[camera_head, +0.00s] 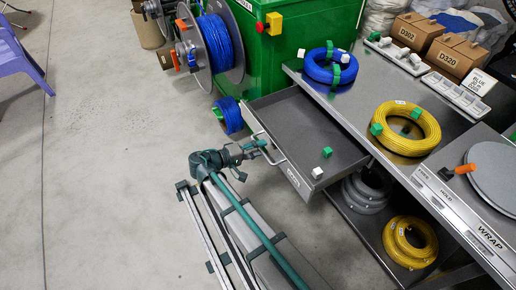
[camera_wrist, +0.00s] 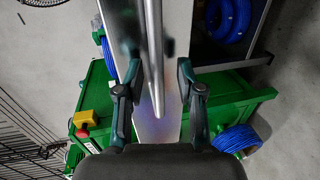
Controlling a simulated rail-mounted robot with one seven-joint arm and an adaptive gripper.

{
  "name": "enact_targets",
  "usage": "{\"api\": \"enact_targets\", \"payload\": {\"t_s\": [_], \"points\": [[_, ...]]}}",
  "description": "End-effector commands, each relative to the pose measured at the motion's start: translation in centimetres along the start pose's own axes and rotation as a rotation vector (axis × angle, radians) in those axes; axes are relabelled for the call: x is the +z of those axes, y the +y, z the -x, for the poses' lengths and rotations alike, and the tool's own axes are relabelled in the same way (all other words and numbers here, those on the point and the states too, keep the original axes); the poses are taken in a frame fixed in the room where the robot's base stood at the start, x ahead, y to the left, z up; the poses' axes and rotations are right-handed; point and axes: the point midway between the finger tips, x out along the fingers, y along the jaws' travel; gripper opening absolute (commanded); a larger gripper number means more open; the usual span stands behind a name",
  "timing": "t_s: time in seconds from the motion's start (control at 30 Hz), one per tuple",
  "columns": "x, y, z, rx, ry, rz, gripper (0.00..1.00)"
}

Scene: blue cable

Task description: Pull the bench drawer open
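The bench drawer (camera_head: 300,125) stands pulled out from the metal bench (camera_head: 350,115), its grey interior showing. A small green block (camera_head: 327,152) and a white block (camera_head: 317,173) are at its front right corner. The drawer's bar handle (camera_head: 275,158) is on its front face, and my gripper (camera_head: 258,146) is at the handle's left end. In the wrist view the handle bar (camera_wrist: 153,50) runs between the two fingers of my gripper (camera_wrist: 158,72). The fingers are apart, with visible gaps beside the bar. Contact with the bar cannot be made out.
A green machine (camera_head: 300,50) with a blue cable reel (camera_head: 221,42) stands behind the drawer. Blue (camera_head: 331,66) and yellow (camera_head: 405,128) coils lie on the bench top. More coils lie on the shelf beneath (camera_head: 385,235).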

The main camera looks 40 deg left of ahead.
Motion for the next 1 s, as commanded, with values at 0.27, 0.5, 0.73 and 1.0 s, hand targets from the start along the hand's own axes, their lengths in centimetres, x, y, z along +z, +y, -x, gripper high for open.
{"api": "enact_targets", "payload": {"t_s": [0.27, 0.5, 0.73, 1.0], "points": [[-0.1, 0.1, 0.8, 0.001, 0.001, 0.0, 0.37], [-0.1, 0.0, 4.5, 0.0, 0.004, 0.0, 0.37], [-0.1, 0.0, 8.9, 0.001, 0.003, 0.0, 0.37], [0.0, 0.0, 11.7, 0.0, 0.0, 0.0, 0.37]]}}
